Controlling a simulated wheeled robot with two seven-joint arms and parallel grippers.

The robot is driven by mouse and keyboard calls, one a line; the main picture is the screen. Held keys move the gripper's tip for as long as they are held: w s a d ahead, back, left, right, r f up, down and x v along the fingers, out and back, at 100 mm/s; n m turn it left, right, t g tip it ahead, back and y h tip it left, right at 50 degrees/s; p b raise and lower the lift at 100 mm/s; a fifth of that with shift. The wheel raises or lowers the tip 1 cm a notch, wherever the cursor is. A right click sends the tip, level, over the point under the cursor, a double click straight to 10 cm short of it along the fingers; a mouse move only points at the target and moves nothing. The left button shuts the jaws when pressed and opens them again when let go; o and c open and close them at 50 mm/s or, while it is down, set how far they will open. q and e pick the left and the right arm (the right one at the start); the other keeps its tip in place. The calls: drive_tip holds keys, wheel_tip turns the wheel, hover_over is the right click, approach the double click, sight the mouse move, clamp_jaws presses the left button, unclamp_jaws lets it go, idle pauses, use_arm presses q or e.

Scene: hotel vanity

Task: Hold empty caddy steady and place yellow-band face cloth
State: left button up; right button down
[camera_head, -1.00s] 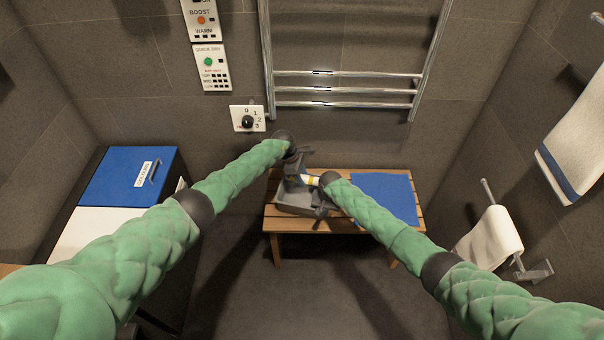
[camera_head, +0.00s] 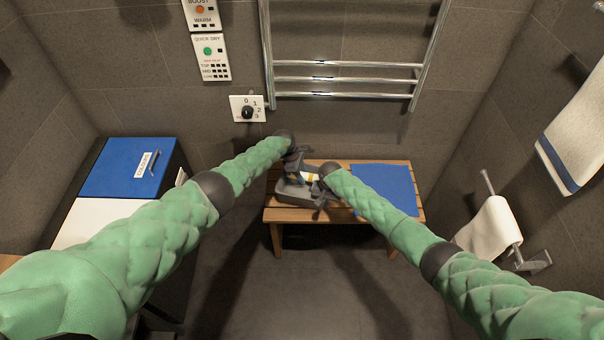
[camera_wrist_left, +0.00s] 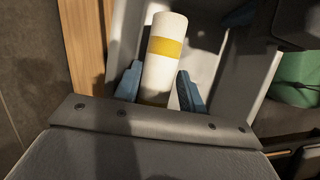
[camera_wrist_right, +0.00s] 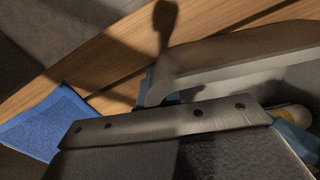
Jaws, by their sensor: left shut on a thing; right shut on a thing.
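The face cloth is a white roll with a yellow band (camera_wrist_left: 166,47). My left gripper (camera_wrist_left: 158,90) is shut on it, with blue fingertips on both sides. The grey caddy (camera_head: 290,194) sits on the wooden bench, and its pale inside shows around the cloth in the left wrist view. In the head view the cloth (camera_head: 309,177) is over or inside the caddy; I cannot tell whether it touches the bottom. My right gripper (camera_wrist_right: 222,108) is shut on the caddy wall (camera_wrist_right: 245,55) at its right side. The grippers hide part of the caddy.
A blue mat (camera_head: 386,190) lies on the bench (camera_head: 342,214) right of the caddy. A chrome towel rail (camera_head: 345,79) is on the wall behind. A blue-lidded box (camera_head: 120,170) stands left, and white towels (camera_head: 490,230) hang at right.

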use_arm(q)
drive_tip(key=o, duration=1)
drive_tip(key=shift+o, duration=0.2)
drive_tip(key=shift+v, duration=0.8)
use_arm(e)
drive_tip(key=shift+f, duration=0.1)
use_arm(q)
drive_tip(key=shift+v, duration=2.95)
use_arm(e)
drive_tip(key=c, duration=1.5)
unclamp_jaws()
use_arm(q)
drive_tip(key=shift+f, duration=0.1)
